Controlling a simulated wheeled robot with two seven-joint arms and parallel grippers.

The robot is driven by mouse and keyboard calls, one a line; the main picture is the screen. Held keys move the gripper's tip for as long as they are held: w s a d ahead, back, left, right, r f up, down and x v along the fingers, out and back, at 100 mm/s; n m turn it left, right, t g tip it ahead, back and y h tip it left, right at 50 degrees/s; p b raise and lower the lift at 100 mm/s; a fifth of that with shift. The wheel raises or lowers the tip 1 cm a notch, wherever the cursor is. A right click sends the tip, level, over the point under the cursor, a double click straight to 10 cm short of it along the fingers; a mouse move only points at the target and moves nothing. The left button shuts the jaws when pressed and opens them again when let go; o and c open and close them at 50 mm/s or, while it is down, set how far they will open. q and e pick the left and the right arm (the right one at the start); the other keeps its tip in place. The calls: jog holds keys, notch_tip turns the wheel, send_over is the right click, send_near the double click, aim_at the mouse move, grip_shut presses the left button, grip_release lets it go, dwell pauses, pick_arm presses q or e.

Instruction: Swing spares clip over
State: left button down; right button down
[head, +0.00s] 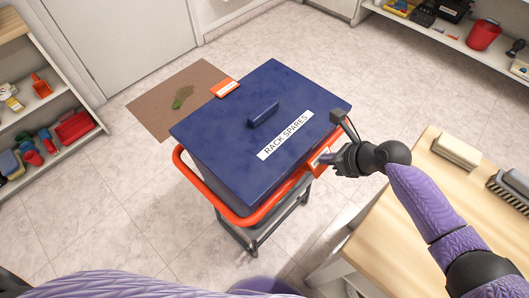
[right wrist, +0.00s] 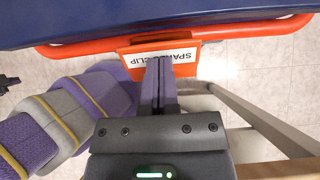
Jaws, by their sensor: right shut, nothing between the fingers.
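The spares clip is an orange piece with a white label, on the right side of the blue bin marked RACK SPARES (head: 225,120). In the head view the clip (head: 318,160) hangs at the orange rail (head: 262,219), partly behind my right gripper (head: 334,158). In the right wrist view the clip (right wrist: 145,55) lies below the orange rail (right wrist: 235,32), its label reading SPARES CLIP upside down. My right gripper's fingers (right wrist: 158,62) are closed together and overlap the label; contact cannot be told. A second orange clip (head: 224,88) sits at the lid's far left edge. My left gripper is not in view.
A brown mat (head: 150,105) with a green stain lies behind the bin. Shelves stand at left and far right. Tiled floor left of the bin is clear.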

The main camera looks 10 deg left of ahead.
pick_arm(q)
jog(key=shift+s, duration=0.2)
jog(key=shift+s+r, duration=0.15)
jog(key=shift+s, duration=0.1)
pick_arm(e)
jog(key=shift+a, duration=0.1)
jog(key=shift+w+a+r+p, duration=0.25)
jog(key=shift+w+a+p, duration=0.1)
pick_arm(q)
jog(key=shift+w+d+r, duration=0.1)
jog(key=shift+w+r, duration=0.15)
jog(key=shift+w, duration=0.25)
pick_arm(e)
jog(key=shift+a, duration=0.1)
